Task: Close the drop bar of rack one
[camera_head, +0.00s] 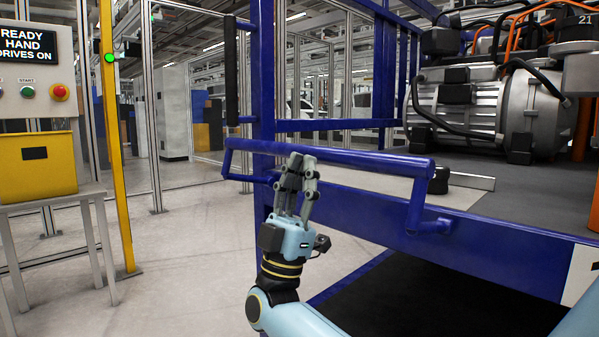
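The drop bar is a blue U-shaped tube (370,160) on the front of the blue rack (480,250). Its long rail runs nearly level across the middle of the view, and its two end arms bend down toward the rack's front beam. My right gripper (301,160) points up in front of the rail, left of its middle, and its fingers cover a short part of it. The fingers look close together; whether they touch or grip the rail is unclear. My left gripper is not in view.
A blue upright post (264,80) stands behind the bar's left part. Machinery with cables (500,100) sits on the rack at right. A yellow post (115,150), a yellow box (38,170) on a table and a control panel (35,75) stand left. The floor between is clear.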

